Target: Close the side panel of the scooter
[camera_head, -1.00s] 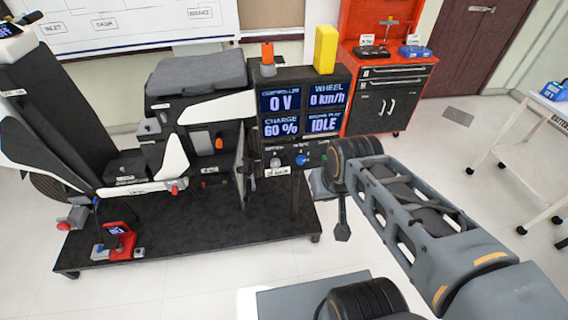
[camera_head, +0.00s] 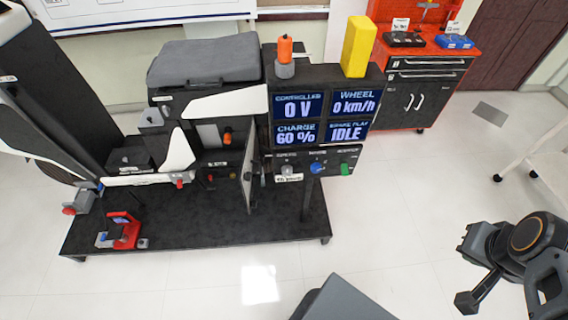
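The scooter stands on a black platform (camera_head: 190,226) at the left, with a grey seat (camera_head: 205,60) and white body parts (camera_head: 225,105). Its side panel (camera_head: 248,172) is a thin grey plate seen nearly edge-on. It stands swung out from the body, at the right of an open bay (camera_head: 213,162). An orange part (camera_head: 227,137) and small connectors show in the bay. My gripper (camera_head: 466,272) is at the far lower right, well apart from the panel and touching nothing that I can see.
A display console (camera_head: 318,118) stands just right of the panel, with knobs below and a yellow block (camera_head: 358,46) on top. A red and black tool cabinet (camera_head: 418,88) is behind. A white cart (camera_head: 540,160) is at the right. The floor between console and gripper is clear.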

